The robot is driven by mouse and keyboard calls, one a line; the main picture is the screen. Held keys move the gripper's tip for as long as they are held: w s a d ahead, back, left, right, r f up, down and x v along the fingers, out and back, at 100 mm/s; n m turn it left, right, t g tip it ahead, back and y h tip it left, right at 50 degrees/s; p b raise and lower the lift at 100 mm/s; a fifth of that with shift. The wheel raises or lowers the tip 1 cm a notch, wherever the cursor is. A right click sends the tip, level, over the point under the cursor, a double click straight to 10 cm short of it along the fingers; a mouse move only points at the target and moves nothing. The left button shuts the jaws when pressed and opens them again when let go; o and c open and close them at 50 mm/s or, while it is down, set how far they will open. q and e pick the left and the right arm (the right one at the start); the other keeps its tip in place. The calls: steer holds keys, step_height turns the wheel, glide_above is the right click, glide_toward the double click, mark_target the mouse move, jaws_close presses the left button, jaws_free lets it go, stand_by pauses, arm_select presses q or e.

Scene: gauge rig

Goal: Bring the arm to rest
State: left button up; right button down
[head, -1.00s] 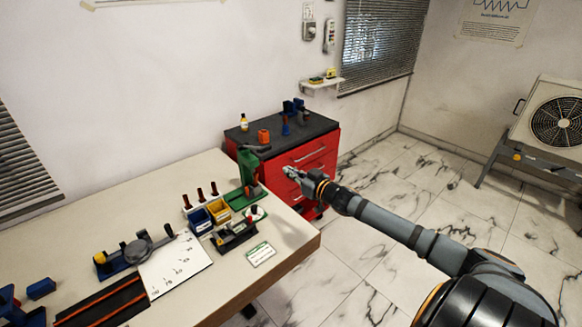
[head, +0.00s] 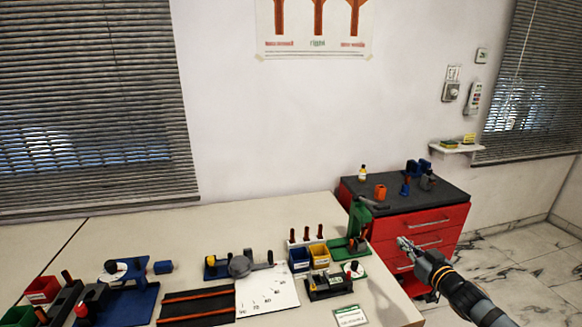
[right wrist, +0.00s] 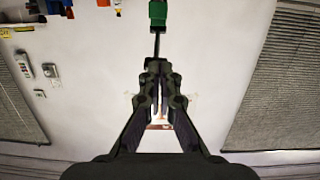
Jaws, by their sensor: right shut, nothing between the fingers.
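My right gripper (head: 402,242) is beyond the right end of the bench, in front of the red drawer cabinet (head: 447,220). It is shut and empty. In the right wrist view its two fingers (right wrist: 158,68) meet at the tips, and the green stand (right wrist: 158,14) shows past them. My right arm comes in from the lower right. My left gripper does not show in either view.
The bench (head: 385,300) holds a green stand (head: 357,225), blue and yellow bins (head: 319,256), a white scale sheet (head: 268,288) and a blue fixture (head: 120,305). A label card (head: 350,316) lies near its front edge. Marble floor (head: 490,262) is open at right.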

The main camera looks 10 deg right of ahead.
steer(key=s+a+f+g+h, duration=0.1)
steer(key=s+a+f+g, duration=0.2)
steer(key=s+a+f, duration=0.45)
steer(key=s+a+f+g, duration=0.4)
steer(key=s+a+g, duration=0.1)
steer(key=s, duration=0.6)
steer(key=s+a+f+g, duration=0.4)
steer(key=s+a, duration=0.1)
steer(key=s, duration=0.6)
step_height(320, 180, down, 26)
steer(key=s+d+g, duration=0.2)
steer(key=s+d+f+g, duration=0.1)
steer(key=s+f, duration=1.6)
steer(key=s, duration=0.1)
steer(key=shift+s+d+h, duration=0.25)
steer(key=shift+s+h, duration=0.05)
steer(key=shift+s, duration=0.05)
